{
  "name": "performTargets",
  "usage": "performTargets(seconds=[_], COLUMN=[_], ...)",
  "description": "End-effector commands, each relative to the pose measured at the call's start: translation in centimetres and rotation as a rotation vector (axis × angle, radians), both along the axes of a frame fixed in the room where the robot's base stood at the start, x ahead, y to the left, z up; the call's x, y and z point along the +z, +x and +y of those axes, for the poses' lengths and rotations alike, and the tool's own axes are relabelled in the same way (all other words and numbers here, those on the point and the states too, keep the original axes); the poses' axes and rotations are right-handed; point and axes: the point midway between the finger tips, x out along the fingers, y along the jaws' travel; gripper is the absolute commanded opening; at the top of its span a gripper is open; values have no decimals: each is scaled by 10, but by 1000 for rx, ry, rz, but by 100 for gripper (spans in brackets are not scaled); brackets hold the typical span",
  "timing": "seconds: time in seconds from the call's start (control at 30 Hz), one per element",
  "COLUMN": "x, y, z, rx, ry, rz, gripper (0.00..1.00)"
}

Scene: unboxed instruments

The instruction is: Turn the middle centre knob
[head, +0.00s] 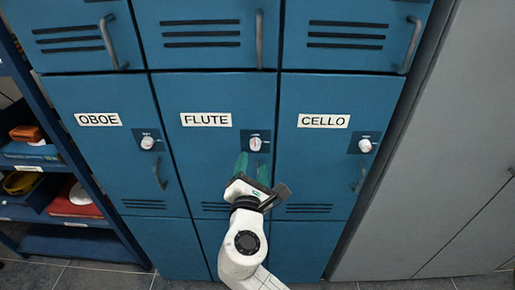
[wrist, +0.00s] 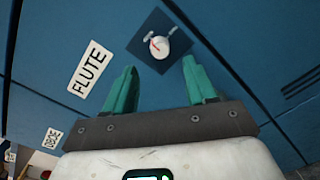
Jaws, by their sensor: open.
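The middle centre knob (head: 255,143) is a white round knob on a dark square plate, on the blue locker door labelled FLUTE (head: 206,119). It also shows in the wrist view (wrist: 159,46), with a red mark on its face, and appears tilted there because of the camera's roll. My gripper (head: 252,166) is just below the knob in the head view. Its two green fingers (wrist: 158,85) are spread apart and empty. In the wrist view the knob lies beyond the fingertips, between their lines. I see no contact with it.
The OBOE door knob (head: 148,142) and the CELLO door knob (head: 365,146) sit to either side. Bar handles (head: 160,173) stick out from the doors. A shelf with bins (head: 30,190) stands at the left, a grey cabinet (head: 450,140) at the right.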

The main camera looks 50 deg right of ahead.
Motion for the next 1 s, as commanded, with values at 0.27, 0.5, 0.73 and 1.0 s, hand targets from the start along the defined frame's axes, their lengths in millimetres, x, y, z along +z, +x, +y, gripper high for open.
performTargets(seconds=[0.27,0.5,0.73,1.0], x=[1,0,0,0], y=[27,37,38,38], z=[-39,-54,-55,-55], rx=[-2,0,0,0], ry=[2,2,2,2], rz=[0,-1,-1,-1], gripper=[56,56,56,36])
